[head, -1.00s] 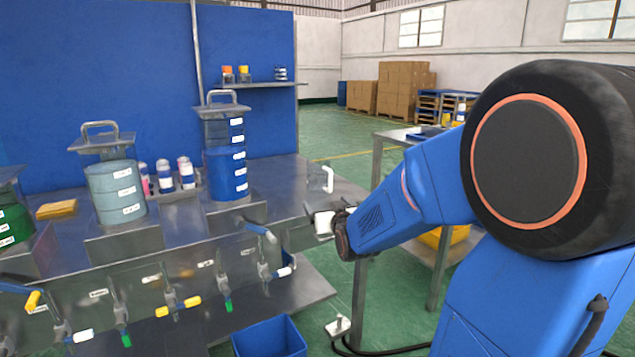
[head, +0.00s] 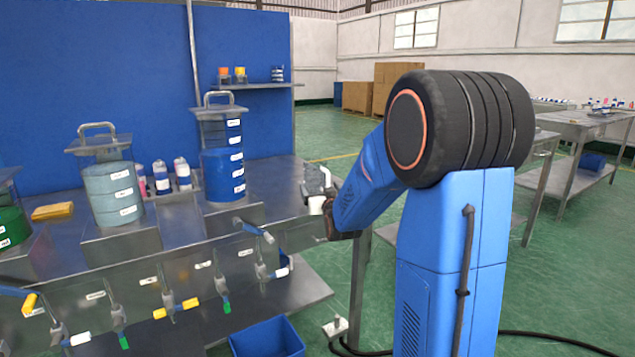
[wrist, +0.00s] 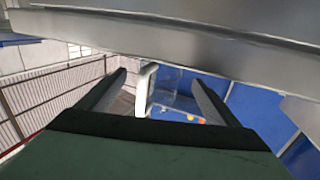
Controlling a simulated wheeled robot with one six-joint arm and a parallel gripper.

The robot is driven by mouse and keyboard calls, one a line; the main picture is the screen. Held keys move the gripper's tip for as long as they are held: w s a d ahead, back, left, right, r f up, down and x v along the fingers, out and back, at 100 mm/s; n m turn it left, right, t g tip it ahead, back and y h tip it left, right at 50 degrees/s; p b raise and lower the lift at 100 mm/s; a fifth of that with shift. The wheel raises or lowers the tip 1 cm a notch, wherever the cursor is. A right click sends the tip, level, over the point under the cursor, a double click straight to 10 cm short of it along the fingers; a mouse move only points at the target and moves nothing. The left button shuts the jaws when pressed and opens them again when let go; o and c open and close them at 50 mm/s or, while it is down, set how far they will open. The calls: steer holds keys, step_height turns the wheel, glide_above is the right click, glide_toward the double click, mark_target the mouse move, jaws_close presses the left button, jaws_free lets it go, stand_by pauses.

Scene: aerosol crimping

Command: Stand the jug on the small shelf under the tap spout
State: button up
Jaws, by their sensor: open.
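The jug (head: 314,180) is clear with a white handle and stands at the right end of the metal bench top. In the wrist view its white handle (wrist: 145,90) and clear body lie between my two fingers, the handle nearer the left one. My gripper (wrist: 160,80) is open and holds nothing; in the head view my gripper (head: 318,204) is just below and in front of the jug. Whether a finger touches the handle I cannot tell. Several taps, such as the rightmost tap (head: 262,270), line the bench front. I cannot clearly make out the small shelf.
Tall stacked blue (head: 223,172) and grey (head: 112,193) vessels stand on the metal bench (head: 275,190), with several small bottles between them. A yellow sponge (head: 53,211) lies at left. The bench top between blue vessel and jug is clear.

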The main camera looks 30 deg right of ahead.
mark_target(318, 184)
steer(key=shift+x, duration=3.4)
steer(key=shift+a+r, duration=0.1)
steer(key=c, duration=1.3)
steer(key=shift+o, duration=0.2)
